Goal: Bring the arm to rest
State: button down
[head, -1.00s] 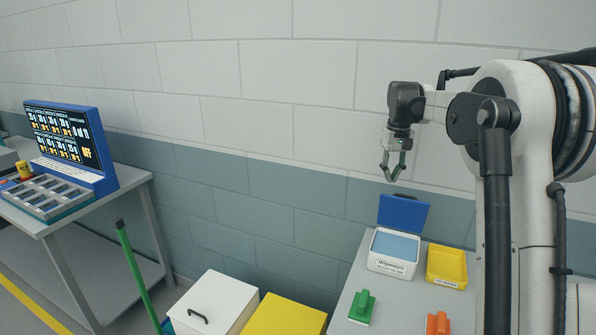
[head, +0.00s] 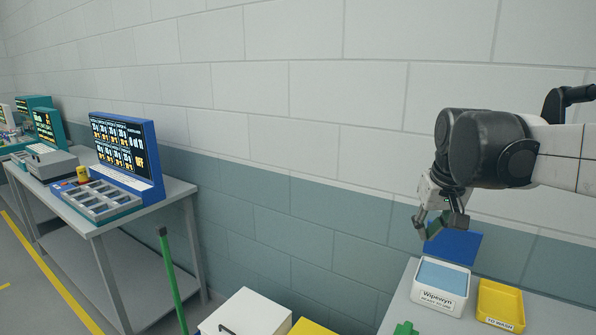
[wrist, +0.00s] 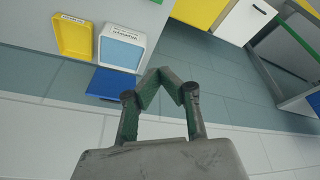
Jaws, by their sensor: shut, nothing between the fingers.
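My gripper (head: 438,231) hangs from my arm at the right of the head view, in front of the wall. It is empty, above and behind the bench with the wipes box (head: 440,287). In the wrist view its green-grey fingers (wrist: 160,74) come together at the tips with nothing between them. The blue panel (head: 453,247) behind the box lies just below the fingers in the head view. I cannot tell the exact gap between them.
A yellow "to wash" tray (head: 501,306) stands right of the wipes box. A white lidded bin (head: 247,316) and a green pole (head: 173,283) stand lower left. A table (head: 172,196) with a blue display (head: 126,156) is at left. The wall (head: 300,100) runs behind.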

jog(key=s+a+f+t+b, duration=0.1)
jog(key=s+a+f, duration=0.2)
jog(key=s+f, duration=0.3)
jog(key=s+a+f+t+b, duration=0.2)
jog(key=s+f, duration=0.5)
jog(key=s, duration=0.6)
jog(key=shift+a, duration=0.85)
jog(key=shift+r, duration=0.1)
